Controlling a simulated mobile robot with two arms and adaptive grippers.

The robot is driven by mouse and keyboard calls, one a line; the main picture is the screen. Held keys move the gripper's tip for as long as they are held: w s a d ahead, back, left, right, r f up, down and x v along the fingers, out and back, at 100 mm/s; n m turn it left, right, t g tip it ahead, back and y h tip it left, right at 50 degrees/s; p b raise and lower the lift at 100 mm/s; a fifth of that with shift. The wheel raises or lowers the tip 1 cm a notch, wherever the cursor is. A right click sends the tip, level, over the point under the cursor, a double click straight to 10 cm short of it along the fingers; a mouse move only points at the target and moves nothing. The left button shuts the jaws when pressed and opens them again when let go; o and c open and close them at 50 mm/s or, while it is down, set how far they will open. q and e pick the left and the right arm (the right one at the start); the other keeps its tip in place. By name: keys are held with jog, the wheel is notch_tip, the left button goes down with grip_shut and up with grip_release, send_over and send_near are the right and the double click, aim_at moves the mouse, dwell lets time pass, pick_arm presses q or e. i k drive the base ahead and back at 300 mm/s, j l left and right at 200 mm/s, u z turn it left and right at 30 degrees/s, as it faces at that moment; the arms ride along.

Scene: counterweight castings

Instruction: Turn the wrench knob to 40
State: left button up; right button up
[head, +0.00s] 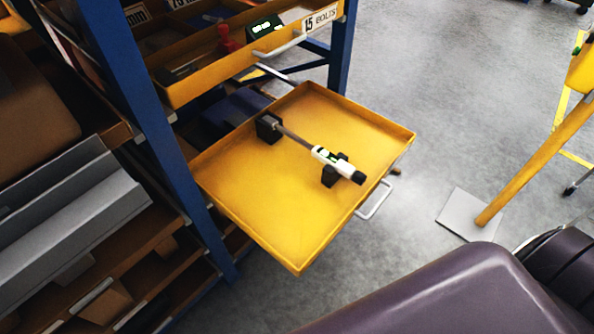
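The wrench (296,140) lies across two dark cradle blocks in an open yellow drawer (245,215). It has a thin grey shaft and a white and green handle section. The knob (359,178) is the black end piece at the right end of the wrench, near the drawer's front edge. Any scale or number on the wrench is too small to read. Neither of my grippers is in the head view, and nothing touches the wrench.
The drawer sticks out of a blue-framed rack (160,130), its handle (375,200) facing right. A shallower tray labelled 15 BOLTS (320,18) sits above it. A yellow post on a grey base plate (468,215) stands at right. Grey floor between is mostly clear.

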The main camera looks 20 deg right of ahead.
aim_at(358, 177)
jog(key=l+u, duration=0.15)
jog(key=u, duration=0.3)
jog(key=l+u, duration=0.15)
jog(key=u, duration=0.25)
jog(key=l+u, duration=0.2)
jog(key=u, duration=0.25)
jog(key=k+l+u, duration=0.1)
jog(key=u, duration=0.3)
jog(key=l+u, duration=0.15)
jog(key=u, duration=0.3)
jog(key=k+l+u, duration=0.5)
jog(key=k+u, duration=1.1)
jog(key=i, duration=0.05)
